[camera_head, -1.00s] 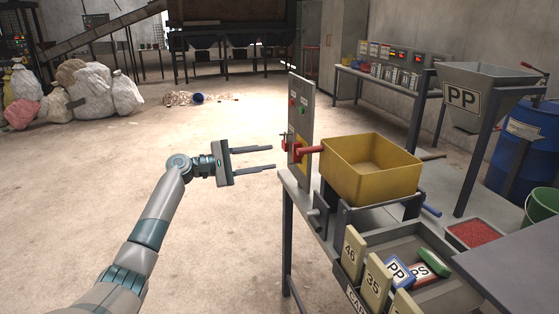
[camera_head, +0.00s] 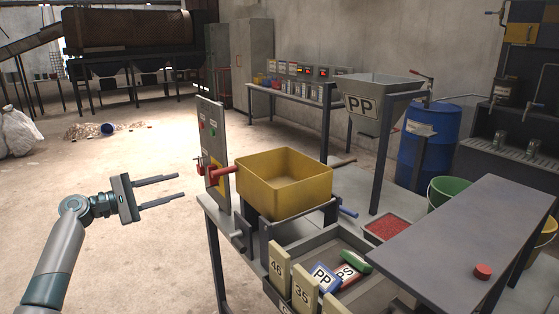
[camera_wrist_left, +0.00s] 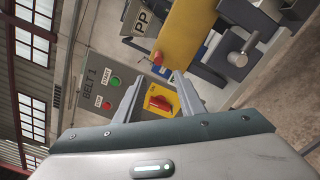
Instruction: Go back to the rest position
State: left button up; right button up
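My left gripper (camera_head: 160,192) is open and empty in the head view, to the left of the workbench and apart from it. Its two fingers point right toward the control panel (camera_head: 212,155) with a red rotary handle (camera_head: 222,170). In the left wrist view the open fingers (camera_wrist_left: 154,98) frame the red switch (camera_wrist_left: 158,102) on its yellow plate, beside a "BELT 1" panel (camera_wrist_left: 98,88) with green and red buttons. I cannot tell from this view whether the fingers touch the panel, but the head view shows a gap. My right gripper is not in view.
A yellow bin (camera_head: 285,185) stands on the bench behind the panel. A tray of tags (camera_head: 325,275) lies in front. A grey table (camera_head: 450,235) with a red button (camera_head: 482,271) is at right. The PP hopper (camera_head: 375,95) stands behind.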

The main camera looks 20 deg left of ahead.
pick_arm(q)
jog(key=s+d+f+m+g+y, duration=0.1)
jog(key=s+d+f+g+y, duration=0.15)
jog(key=f, duration=1.35)
jog(key=s+d+f+m+g+y, duration=0.1)
jog(key=s+d+f+m+y, duration=0.15)
jog(key=f, duration=1.35)
jog(key=s+d+f+m+g+y, duration=0.1)
jog(key=s+d+f+y, duration=0.25)
jog(key=f, duration=1.25)
jog(key=s+d+f+m+g, duration=0.1)
jog(key=s+d+f+m, duration=0.1)
jog(key=s+d+f, duration=0.3)
jog(key=s+d+f+m+g, duration=0.1)
jog(key=s+f+m, duration=0.15)
jog(key=f, duration=0.45)
jog(key=s+d+f+m, duration=0.5)
jog(key=s+d, duration=0.5)
jog(key=s, duration=0.2)
jog(key=s+d+f+m+g, duration=0.1)
jog(key=s+d+f+m, duration=0.4)
jog(key=s, duration=0.8)
jog(key=d+f+y, duration=0.1)
jog(key=d+f, duration=0.2)
jog(key=d, duration=0.2)
jog(key=shift+s+d+m, duration=0.2)
jog(key=shift+m, duration=0.2)
jog(key=shift+a+f, duration=0.1)
